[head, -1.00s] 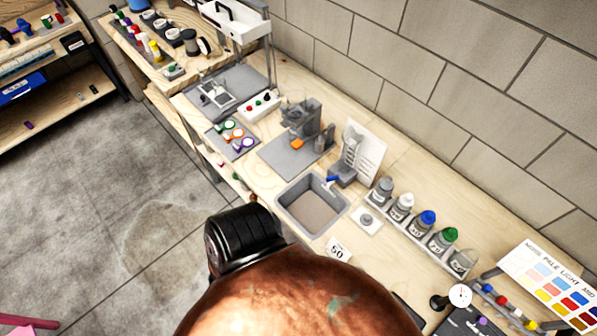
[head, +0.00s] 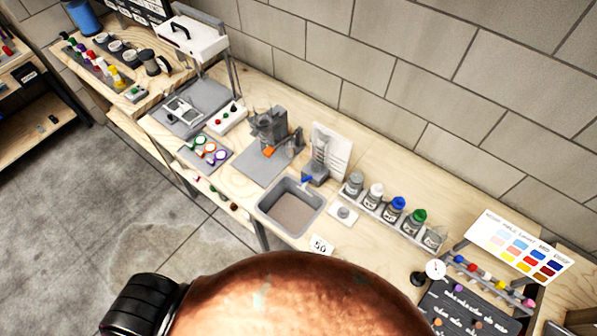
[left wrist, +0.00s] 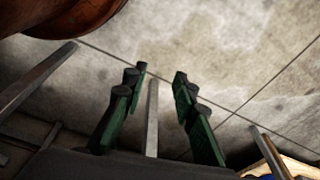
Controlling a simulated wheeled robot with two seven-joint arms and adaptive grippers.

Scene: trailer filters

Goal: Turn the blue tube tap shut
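A small blue tap handle (head: 307,180) sits at the back right of the grey sink (head: 263,207), in front of a grey stand with a white card (head: 331,151). Its exact turn position is too small to tell. My left gripper (left wrist: 159,78) shows in the left wrist view with its two green and black fingers apart and nothing between them. It is over the concrete floor, away from the tap. Neither gripper shows in the head view.
A row of bottles with coloured caps (head: 397,207) stands right of the sink, and a grey machine (head: 268,127) stands left of it. A "50" card (head: 320,245) lies at the front. Metal bars (left wrist: 152,118) cross the left wrist view near the fingers.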

